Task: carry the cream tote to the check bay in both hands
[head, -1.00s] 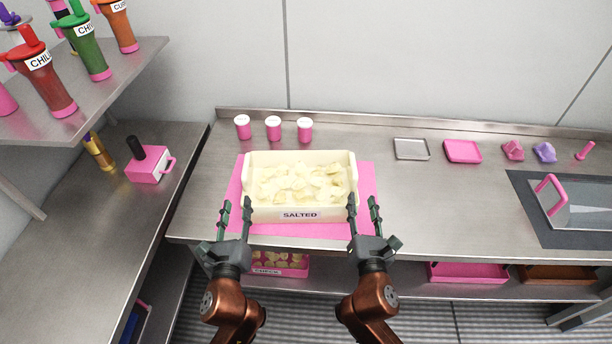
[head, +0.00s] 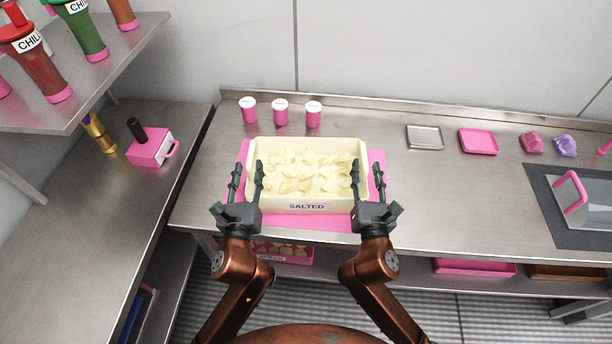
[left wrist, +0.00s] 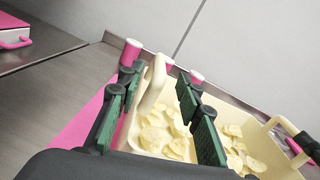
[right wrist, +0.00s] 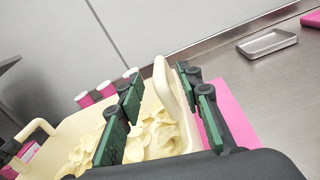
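The cream tote (head: 330,207), labelled SALTED and full of pale chips, sits level on a pink mat (head: 375,215) on the steel counter. My left gripper (head: 248,170) is open, with one finger outside the tote's left wall and the other over its inside. The left wrist view shows the raised left end (left wrist: 157,82) between the two fingers. My right gripper (head: 367,170) is open and straddles the right wall likewise. The raised right end (right wrist: 163,80) shows between its fingers. No finger is clearly pressed on a wall. I cannot identify the check bay by any label.
Three pink jars with white lids (head: 281,114) stand behind the tote. To the right are a steel tray (head: 425,137), a pink tray (head: 479,141) and a dark panel (head: 560,215) with a pink-handled item. Counter between mat and panel is clear. A shelf of shakers (head: 100,90) stands left.

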